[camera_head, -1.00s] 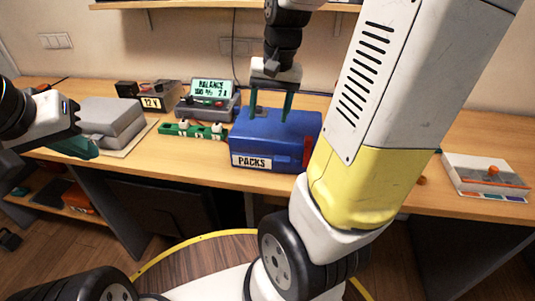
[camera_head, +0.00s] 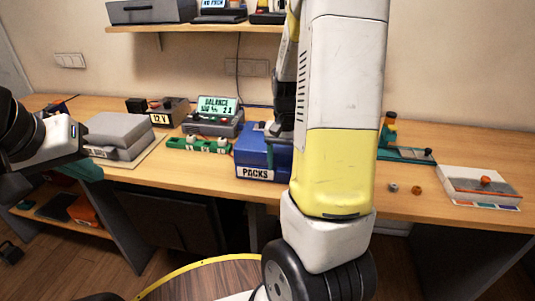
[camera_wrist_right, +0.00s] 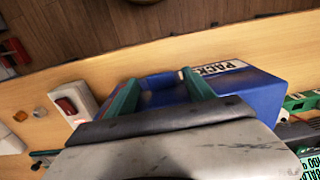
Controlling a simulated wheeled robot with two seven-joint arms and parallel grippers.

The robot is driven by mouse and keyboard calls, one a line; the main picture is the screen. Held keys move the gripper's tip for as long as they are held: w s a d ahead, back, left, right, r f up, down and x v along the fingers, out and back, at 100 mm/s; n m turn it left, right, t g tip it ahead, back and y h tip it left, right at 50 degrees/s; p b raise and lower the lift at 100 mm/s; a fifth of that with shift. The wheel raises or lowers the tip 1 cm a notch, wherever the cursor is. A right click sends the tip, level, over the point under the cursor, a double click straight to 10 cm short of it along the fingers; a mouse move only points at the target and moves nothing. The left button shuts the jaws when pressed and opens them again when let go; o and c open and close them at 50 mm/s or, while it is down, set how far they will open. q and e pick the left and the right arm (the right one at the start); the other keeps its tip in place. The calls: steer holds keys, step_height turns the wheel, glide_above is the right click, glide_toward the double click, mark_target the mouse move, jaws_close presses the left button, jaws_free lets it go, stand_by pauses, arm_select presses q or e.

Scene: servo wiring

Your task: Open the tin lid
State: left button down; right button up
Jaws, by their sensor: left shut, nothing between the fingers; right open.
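The blue tin (camera_head: 258,154) labelled PACKS stands on the bench near its front edge. My arm hides its right part in the head view. The wrist view shows its blue top (camera_wrist_right: 163,86) and label; I cannot make out the lid's seam. My right gripper (camera_wrist_right: 158,92) is open, one green finger on either side of part of the tin's top. I cannot tell whether the fingers touch it. In the head view this gripper is mostly behind my arm. My left gripper (camera_head: 88,170) is shut and empty at the far left, in front of the bench, away from the tin.
A green strip with white pieces (camera_head: 197,145) lies left of the tin, before the balance unit (camera_head: 213,117). A grey case (camera_head: 118,135) sits further left. In the wrist view a white block with a red switch (camera_wrist_right: 72,103) is close beside the tin. Small nuts (camera_head: 416,190) lie right.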

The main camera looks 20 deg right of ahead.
steer(key=shift+f, duration=0.25)
steer(key=shift+c, duration=0.4)
jaws_close()
